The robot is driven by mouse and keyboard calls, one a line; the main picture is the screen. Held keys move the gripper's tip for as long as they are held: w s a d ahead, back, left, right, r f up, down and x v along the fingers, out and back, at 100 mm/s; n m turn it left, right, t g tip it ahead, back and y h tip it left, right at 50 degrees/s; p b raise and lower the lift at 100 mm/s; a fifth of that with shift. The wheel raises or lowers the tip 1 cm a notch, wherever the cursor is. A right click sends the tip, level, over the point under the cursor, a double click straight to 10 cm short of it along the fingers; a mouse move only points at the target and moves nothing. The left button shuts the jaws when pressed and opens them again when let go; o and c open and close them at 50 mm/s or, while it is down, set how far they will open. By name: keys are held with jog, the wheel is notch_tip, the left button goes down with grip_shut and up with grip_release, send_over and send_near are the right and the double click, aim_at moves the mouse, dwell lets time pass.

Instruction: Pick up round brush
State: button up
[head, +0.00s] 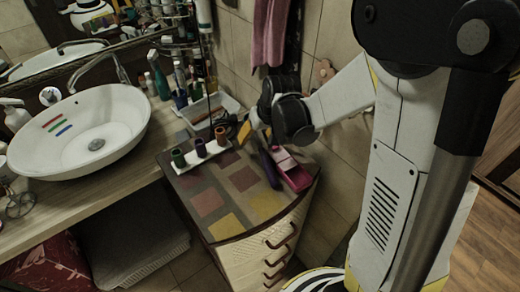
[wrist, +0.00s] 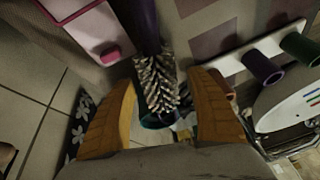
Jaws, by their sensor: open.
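The round brush (wrist: 157,82) has pale bristles and a dark purple handle. In the wrist view its bristled head lies between the two orange fingers of my gripper (wrist: 166,92), with a gap on each side. The handle runs up past the fingertips. In the head view the brush's purple handle (head: 269,168) lies on the drawer cabinet, left of a pink box. My gripper (head: 246,132) is over the back of the cabinet there, and partly hides the brush head. My gripper is open and holds nothing.
The drawer cabinet (head: 223,229) has a patchwork top. A white holder (head: 183,163) with several coloured cups stands left of the brush. The pink box (head: 292,178) is close on the right. A white tray (head: 218,108) and the basin (head: 60,157) are farther left. The cabinet's front top is clear.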

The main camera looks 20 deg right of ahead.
jog(key=shift+f, duration=0.1)
jog(key=c, duration=1.3)
